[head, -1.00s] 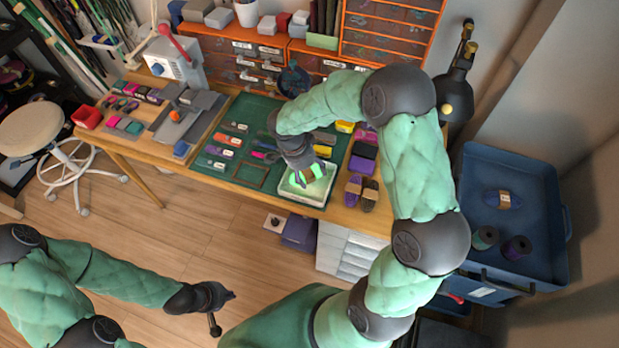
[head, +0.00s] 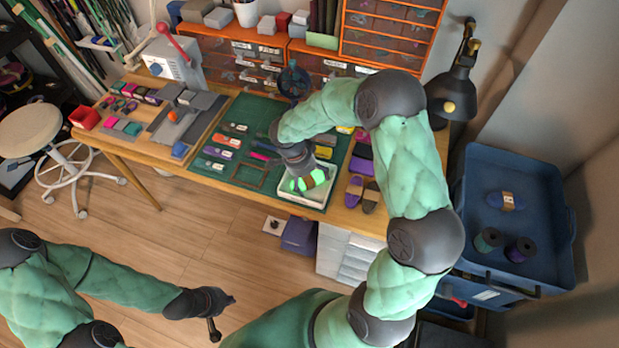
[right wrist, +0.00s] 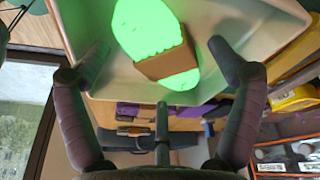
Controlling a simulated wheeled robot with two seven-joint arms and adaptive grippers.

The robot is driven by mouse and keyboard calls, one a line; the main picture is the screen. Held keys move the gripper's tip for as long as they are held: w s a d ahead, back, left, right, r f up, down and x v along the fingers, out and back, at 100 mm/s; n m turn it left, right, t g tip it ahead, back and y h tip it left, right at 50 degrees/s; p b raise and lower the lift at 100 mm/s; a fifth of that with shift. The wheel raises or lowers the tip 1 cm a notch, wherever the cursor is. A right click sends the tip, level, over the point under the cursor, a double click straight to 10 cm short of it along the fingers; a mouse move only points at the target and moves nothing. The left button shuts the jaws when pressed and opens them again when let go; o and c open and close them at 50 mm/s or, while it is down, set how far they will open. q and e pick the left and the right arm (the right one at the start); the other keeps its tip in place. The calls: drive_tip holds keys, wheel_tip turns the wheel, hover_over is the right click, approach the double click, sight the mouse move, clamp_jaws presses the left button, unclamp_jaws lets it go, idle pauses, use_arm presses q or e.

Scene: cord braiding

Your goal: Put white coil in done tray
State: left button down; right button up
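A bright green-glowing coil with a brown paper band (right wrist: 160,50) lies in a white tray (right wrist: 270,40); I see no plain white coil. My right gripper (right wrist: 160,46) is over the tray, open, one finger on each side of the coil with visible gaps. It partly hides the coil in the head view. My left gripper (head: 225,315) is far from the bench at lower left, its fingers spread and empty.
A green cutting mat (head: 240,125) with several small labelled items lies left of the tray. Purple and brown coils (head: 362,193) lie to its right. A blue cart (head: 470,215) with a coil and two spools stands at right. Orange drawers (head: 240,60) line the back.

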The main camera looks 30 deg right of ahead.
drive_tip(key=shift+r+p, duration=0.25)
drive_tip(key=shift+p, duration=0.05)
drive_tip(key=p+v, duration=0.3)
drive_tip(key=v, duration=0.9)
drive_tip(key=shift+p, duration=0.3)
drive_tip(key=shift+d+f, duration=0.1)
